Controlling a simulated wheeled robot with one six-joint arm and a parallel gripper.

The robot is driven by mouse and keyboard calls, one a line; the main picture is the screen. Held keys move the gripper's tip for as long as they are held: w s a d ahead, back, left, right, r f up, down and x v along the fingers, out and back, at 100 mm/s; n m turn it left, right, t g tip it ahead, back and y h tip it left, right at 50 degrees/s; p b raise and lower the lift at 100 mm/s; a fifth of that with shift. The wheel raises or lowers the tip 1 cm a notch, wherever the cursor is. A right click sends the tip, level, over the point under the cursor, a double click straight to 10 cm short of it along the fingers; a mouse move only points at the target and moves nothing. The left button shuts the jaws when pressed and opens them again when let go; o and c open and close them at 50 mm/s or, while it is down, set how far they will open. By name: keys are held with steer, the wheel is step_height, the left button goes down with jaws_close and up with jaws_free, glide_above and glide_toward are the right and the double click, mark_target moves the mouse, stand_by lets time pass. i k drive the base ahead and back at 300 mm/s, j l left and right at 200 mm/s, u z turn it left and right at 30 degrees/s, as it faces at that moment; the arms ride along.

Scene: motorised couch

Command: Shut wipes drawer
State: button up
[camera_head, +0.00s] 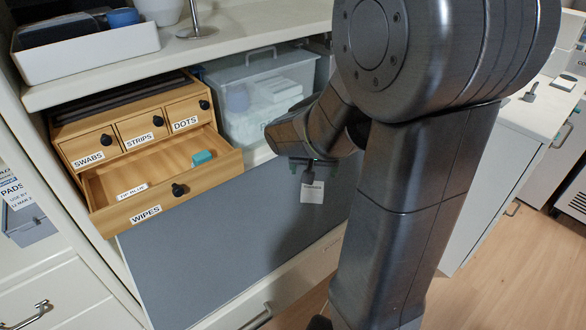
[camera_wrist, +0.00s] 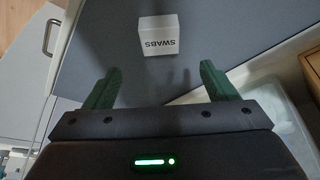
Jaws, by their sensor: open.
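The wipes drawer (camera_head: 215,174) is the wide bottom drawer of a small wooden unit at the left of the head view. It is pulled out, its inside showing, with a black knob (camera_head: 179,190) and a WIPES label on its front. A small teal block (camera_head: 202,157) and a white printed strip (camera_head: 132,191) lie in it. My gripper (camera_head: 312,164) is to the right of the drawer, apart from it, over the grey panel. In the wrist view my gripper (camera_wrist: 159,70) is open, with nothing between its green fingers. The drawer is not clearly identifiable there.
A small white box marked SWABS (camera_wrist: 158,38) is beyond my fingertips, above the grey surface (camera_wrist: 215,25). The SWABS, STRIPS and DOTS drawers (camera_head: 140,130) are shut. A clear lidded bin (camera_head: 262,90) stands right of the unit. A white tray (camera_head: 90,55) is above.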

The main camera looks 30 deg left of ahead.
mark_target(165, 164)
steer(key=l+u, duration=0.15)
steer(key=u, duration=0.6)
steer(key=j+u, duration=0.1)
steer(key=u, duration=1.35)
